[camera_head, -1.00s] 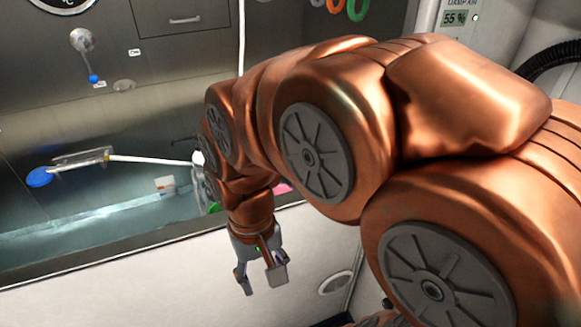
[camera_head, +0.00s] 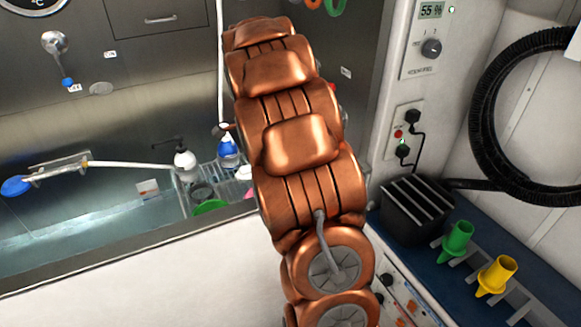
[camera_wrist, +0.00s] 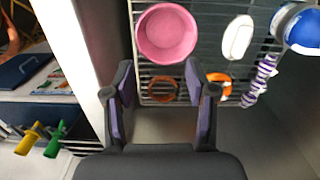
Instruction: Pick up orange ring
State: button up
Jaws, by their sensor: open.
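In the wrist view, a bright orange ring-like thing (camera_wrist: 222,82) lies on a wire rack (camera_wrist: 185,97), partly hidden behind my right finger. A darker brown-orange ring (camera_wrist: 163,82) shows on the rack between my fingers. My gripper (camera_wrist: 158,82) is open and empty, its fingers apart in front of the rack; I cannot tell the distance. In the head view, my arm hides the gripper. An orange ring (camera_head: 313,3) also hangs at the top edge there, beside a green ring (camera_head: 337,7), both cut off.
On the rack are a pink bowl (camera_wrist: 166,33), a white oval thing (camera_wrist: 237,37), a purple striped toy (camera_wrist: 260,80) and a blue-white bottle (camera_wrist: 300,28). A pale wall edge (camera_wrist: 85,45) stands left. Green (camera_head: 456,242) and yellow (camera_head: 497,275) nozzles stand at right.

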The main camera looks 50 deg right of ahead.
jog(key=w+d+f+m, duration=0.2)
jog(key=d+f+m, duration=0.1)
jog(key=d, duration=0.3)
jog(key=w+d+f+m+t, duration=0.1)
jog(key=w+d+f+m, duration=0.1)
jog(key=d, duration=0.4)
jog(key=w+d+f+m, duration=0.2)
jog(key=d+f+m, duration=0.2)
jog(key=d, duration=0.2)
jog(key=shift+f+m+b, duration=0.1)
jog(key=shift+m+b, duration=0.2)
jog(key=shift+b, duration=0.05)
jog(key=shift+f, duration=0.55)
jog(key=shift+f+p, duration=0.4)
jog(key=shift+f, duration=0.55)
jog(key=shift+s+a+f+p, duration=0.15)
jog(key=shift+f+p, duration=0.2)
jog(key=shift+f, duration=0.2)
jog(key=shift+w+a+f+p, duration=0.15)
jog(key=shift+f+p, duration=0.15)
jog(key=shift+f, duration=0.7)
jog(key=shift+w+a+f+p, duration=0.1)
jog(key=shift+f+p, duration=0.2)
jog(key=shift+f, duration=0.65)
grip_shut()
